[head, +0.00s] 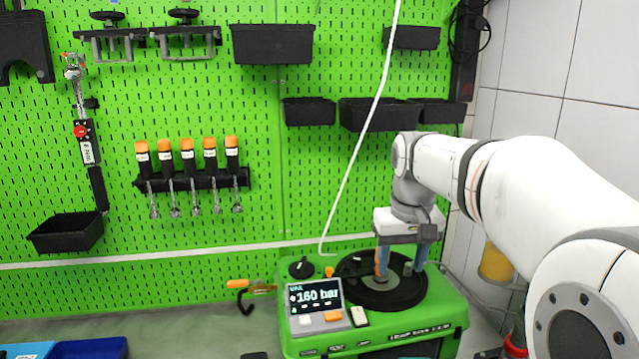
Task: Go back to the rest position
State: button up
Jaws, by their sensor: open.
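My gripper (400,264) points down over the round black plate (352,293) on top of the green pump testbench (457,306). Its two blue-grey fingers are apart, with a small part of the plate's centre showing between them. I cannot tell whether the fingertips touch anything there. My white arm comes in from the right side of the head view. The testbench display (315,296) reads 160 bar.
A green pegboard wall (270,150) holds black bins (272,44), several orange-handled tools (188,158) and a torque wrench (86,140). A white hose (362,130) hangs down behind the testbench. A blue tray (88,348) lies at the lower left. A tiled wall stands at right.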

jog(key=s+f, duration=0.5)
jog(key=s, duration=0.4)
jog(key=s+f+m+t, duration=0.1)
jog(key=s+f, duration=0.5)
jog(key=s, duration=0.4)
jog(key=shift+s+t, duration=0.25)
jog(key=shift+t, duration=0.05)
jog(key=shift+f, duration=0.1)
